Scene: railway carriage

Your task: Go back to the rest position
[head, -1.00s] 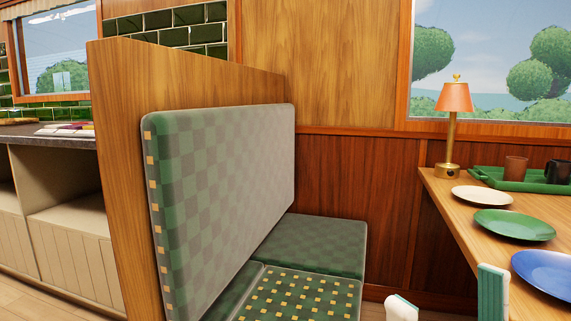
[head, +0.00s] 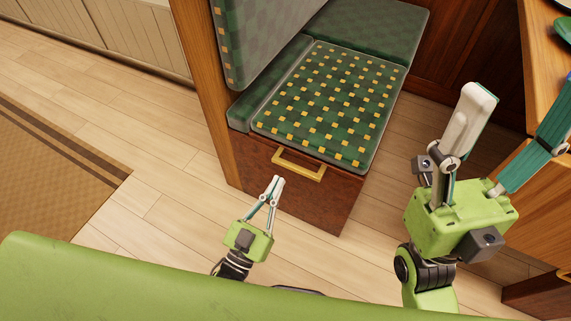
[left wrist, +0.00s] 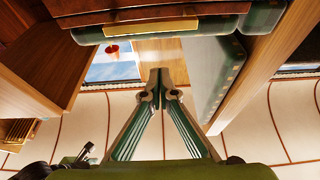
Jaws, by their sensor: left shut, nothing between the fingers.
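My left gripper (head: 278,182) is low in front of the bench, its fingers together and empty. In the head view its tips are close below the yellow drawer handle (head: 299,166), and I cannot tell whether they touch anything. In the left wrist view the left gripper (left wrist: 160,76) also shows with its two fingertips together. My right gripper (head: 521,90) is at the right, nearer the camera, with its fingers spread wide and nothing seen between them. One of its fingers overlaps the table in the picture.
The green checked bench seat (head: 325,105) has a wooden drawer front (head: 262,172) below it. A wooden table (head: 543,45) stands at the right, with part of a green plate (head: 561,33) on it. A brown rug (head: 45,170) lies on the floor at the left; floor beside it is clear.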

